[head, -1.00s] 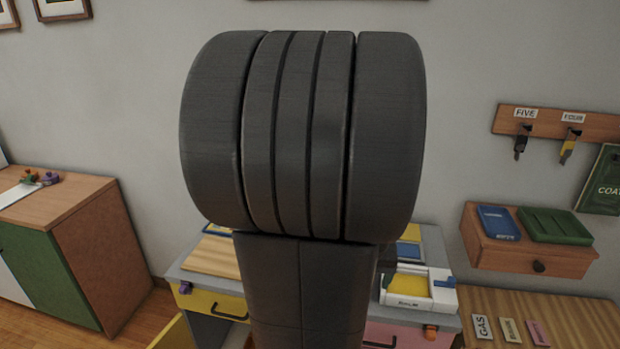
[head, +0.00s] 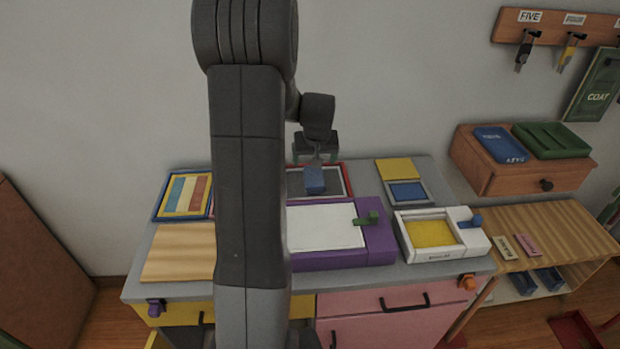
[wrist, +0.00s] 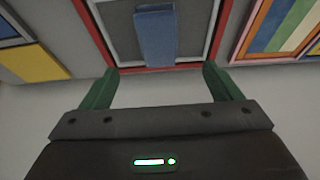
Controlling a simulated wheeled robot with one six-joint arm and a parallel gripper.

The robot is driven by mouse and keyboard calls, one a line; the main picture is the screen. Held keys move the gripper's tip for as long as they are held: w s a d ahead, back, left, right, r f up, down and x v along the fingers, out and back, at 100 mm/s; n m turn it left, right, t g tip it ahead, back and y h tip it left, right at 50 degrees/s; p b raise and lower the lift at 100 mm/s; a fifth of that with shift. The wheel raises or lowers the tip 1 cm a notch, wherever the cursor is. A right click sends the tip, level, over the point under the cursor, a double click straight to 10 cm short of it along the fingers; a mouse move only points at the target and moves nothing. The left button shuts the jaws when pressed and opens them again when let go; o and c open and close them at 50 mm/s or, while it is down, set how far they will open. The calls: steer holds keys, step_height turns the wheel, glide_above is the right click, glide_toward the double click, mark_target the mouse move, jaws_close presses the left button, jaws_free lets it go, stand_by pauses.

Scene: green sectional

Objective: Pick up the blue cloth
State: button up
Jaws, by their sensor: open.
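A small blue piece, seemingly the blue cloth (head: 314,181), lies on a grey panel in a red frame (head: 349,183) at the back of the desk. In the wrist view the blue cloth (wrist: 155,36) is a narrow upright strip on the red-framed panel (wrist: 113,35). My gripper (head: 316,158) is over the back of the desk, close to the blue cloth. In the wrist view my gripper (wrist: 160,70) has its two green fingers apart, with nothing held between them. The cloth's lower end appears just beyond the fingertips. I cannot tell the exact height gap.
A purple-framed white board (head: 325,228) stands in front of the red frame. A white tray with yellow inside (head: 470,240) is to the right, with a blue panel (head: 407,191) behind it. A striped picture (head: 186,194) is at left. My arm hides the desk's middle-left.

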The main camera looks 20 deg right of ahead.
glide_above(314, 175)
steer(key=s+a, duration=0.1)
steer(key=s, duration=0.1)
steer(key=f, duration=0.4)
steer(key=shift+s+f, duration=0.15)
steer(key=shift+s, duration=0.05)
steer(key=shift+p+x, duration=0.4)
steer(key=shift+x, duration=2.15)
steer(key=shift+s+d, duration=0.1)
steer(key=shift+d, duration=0.05)
steer(key=c, duration=1.2)
steer(key=shift+o, duration=0.2)
